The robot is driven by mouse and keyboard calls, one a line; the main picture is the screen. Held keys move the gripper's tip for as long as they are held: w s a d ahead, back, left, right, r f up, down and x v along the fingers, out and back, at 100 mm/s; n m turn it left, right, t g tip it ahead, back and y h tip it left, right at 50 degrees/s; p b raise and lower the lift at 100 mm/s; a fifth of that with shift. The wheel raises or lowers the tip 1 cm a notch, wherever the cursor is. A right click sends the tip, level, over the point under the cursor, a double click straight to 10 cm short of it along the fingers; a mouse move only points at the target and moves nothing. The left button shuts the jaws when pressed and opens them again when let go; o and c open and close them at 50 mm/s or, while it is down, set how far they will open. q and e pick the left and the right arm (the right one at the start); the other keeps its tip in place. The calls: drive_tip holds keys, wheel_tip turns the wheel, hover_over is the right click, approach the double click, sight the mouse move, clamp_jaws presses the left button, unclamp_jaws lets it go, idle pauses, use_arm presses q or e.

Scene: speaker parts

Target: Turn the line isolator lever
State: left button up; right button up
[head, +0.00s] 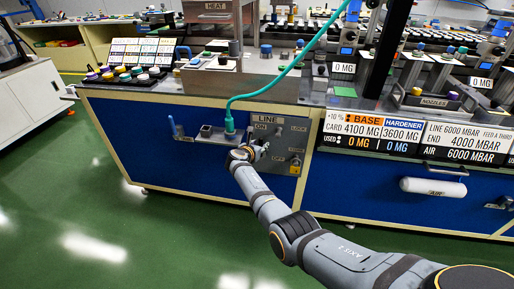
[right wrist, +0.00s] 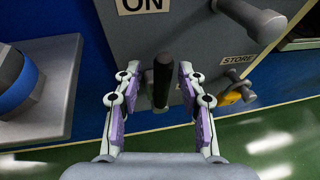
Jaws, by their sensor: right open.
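The grey line isolator panel (head: 290,135) is on the blue front of the bench, with LINE and ON labels. In the right wrist view the lever's black handle (right wrist: 162,82) stands between the two fingers of my right gripper (right wrist: 159,70). The fingers are open, one on each side of the handle, and I cannot tell whether either touches it. The ON label (right wrist: 143,4) is just above. In the head view my right gripper (head: 244,154) is at the left part of the panel and its wrist hides much of the lever. My left gripper is not in view.
A grey knob (right wrist: 250,20) and a yellow padlock (right wrist: 235,93) near the STORE label are right of the gripper. A teal cable (head: 262,94) runs down to a small shelf (head: 208,136) left of the panel. The green floor in front is clear.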

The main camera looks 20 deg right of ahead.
drive_tip(key=v, duration=0.6)
drive_tip(key=shift+s+a, duration=0.15)
drive_tip(key=shift+s, duration=0.1)
